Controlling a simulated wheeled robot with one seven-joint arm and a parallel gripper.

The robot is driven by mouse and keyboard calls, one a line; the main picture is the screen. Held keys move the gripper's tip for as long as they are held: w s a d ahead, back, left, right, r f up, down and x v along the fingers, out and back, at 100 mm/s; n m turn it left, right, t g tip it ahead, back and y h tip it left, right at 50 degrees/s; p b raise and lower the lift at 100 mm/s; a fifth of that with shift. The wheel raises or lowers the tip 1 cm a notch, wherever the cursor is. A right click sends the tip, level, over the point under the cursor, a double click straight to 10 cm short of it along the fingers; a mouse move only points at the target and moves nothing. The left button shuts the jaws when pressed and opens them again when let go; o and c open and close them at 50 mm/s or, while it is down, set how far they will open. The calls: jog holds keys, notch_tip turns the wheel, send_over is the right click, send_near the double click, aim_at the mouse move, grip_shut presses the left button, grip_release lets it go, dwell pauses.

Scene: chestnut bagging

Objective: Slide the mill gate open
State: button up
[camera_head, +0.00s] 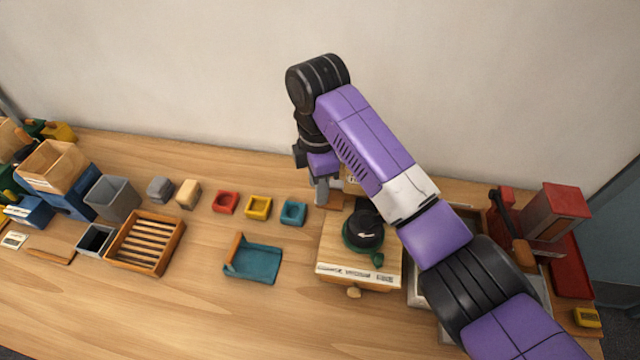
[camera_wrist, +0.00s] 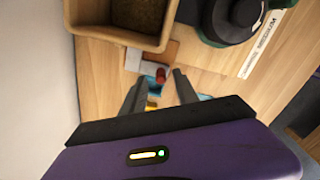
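A wooden mill-like box (camera_head: 330,255) with a lettered front strip and a black-and-green round top (camera_head: 365,229) stands right of the table's middle. My gripper (camera_head: 322,198) points down at its back left corner. In the wrist view, a grey slide-like piece with a red knob (camera_wrist: 161,75), apparently the gate, lies beside a wooden hopper (camera_wrist: 110,34) with brown contents. My gripper (camera_wrist: 158,80) is open, its two dark fingers apart with the red knob between or just beyond their tips. Contact cannot be told. My arm hides part of the head view around the box.
Red (camera_head: 226,202), yellow (camera_head: 258,207) and teal (camera_head: 293,212) small trays lie left of my gripper. A larger teal tray (camera_head: 252,262) lies in front of them. A slatted wooden crate (camera_head: 170,222) stands further left. A red machine (camera_head: 560,212) stands at right. The front left table is clear.

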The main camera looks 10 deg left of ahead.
jog(key=shift+r, duration=3.9)
